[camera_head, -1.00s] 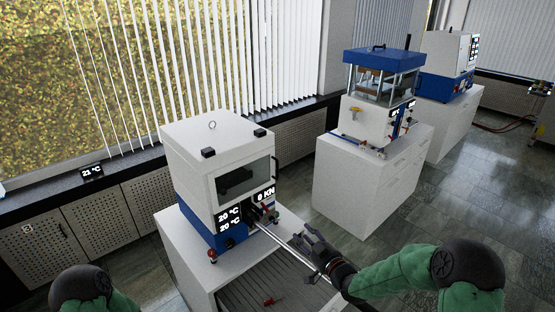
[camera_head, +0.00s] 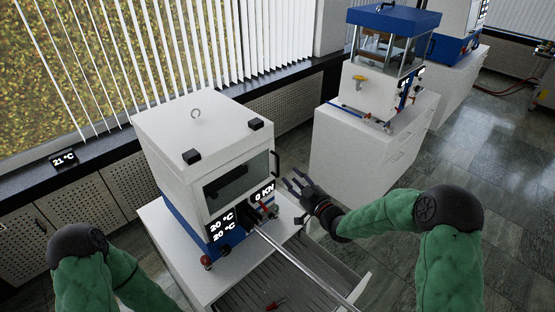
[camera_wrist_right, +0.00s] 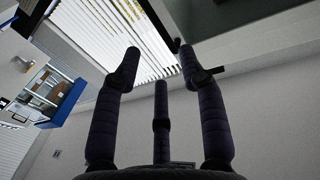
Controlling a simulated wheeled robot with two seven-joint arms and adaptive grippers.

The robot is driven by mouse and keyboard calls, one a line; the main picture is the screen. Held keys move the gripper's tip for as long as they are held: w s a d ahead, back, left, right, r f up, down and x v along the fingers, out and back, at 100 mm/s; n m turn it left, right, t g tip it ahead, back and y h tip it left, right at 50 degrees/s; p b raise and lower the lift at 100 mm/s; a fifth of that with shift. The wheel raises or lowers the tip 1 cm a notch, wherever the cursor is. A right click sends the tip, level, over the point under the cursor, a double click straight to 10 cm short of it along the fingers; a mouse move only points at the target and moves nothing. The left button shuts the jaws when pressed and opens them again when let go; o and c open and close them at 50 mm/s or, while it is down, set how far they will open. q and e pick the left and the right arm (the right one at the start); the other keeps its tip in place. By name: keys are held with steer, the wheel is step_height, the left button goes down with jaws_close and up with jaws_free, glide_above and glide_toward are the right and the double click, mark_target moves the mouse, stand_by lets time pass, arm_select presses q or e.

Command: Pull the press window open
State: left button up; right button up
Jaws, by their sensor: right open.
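The near press (camera_head: 190,128) is a white and blue box on a white cabinet. Its window (camera_head: 238,182) is a dark pane in the front face and looks closed. A black handle (camera_head: 276,164) stands out at the window's right edge. My right gripper (camera_head: 298,184) is open and empty, with its fingers spread just right of the handle; I see no contact. In the right wrist view its three dark fingers (camera_wrist_right: 160,70) are apart, and a dark pane of the press (camera_wrist_right: 215,12) shows at the top right. My left gripper is out of view; only the left arm shows.
A long metal lever (camera_head: 300,262) sticks out from the press front over an open drawer (camera_head: 275,285) holding a red tool (camera_head: 274,306). A second press (camera_head: 385,75) stands on a cabinet behind.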

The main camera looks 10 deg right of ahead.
steer(key=x, duration=0.9)
steer(key=shift+w+a+f+p, duration=0.1)
steer(key=shift+w+a+p, duration=0.05)
steer(key=shift+w+p, duration=0.2)
steer(key=shift+s, duration=0.1)
jaws_close()
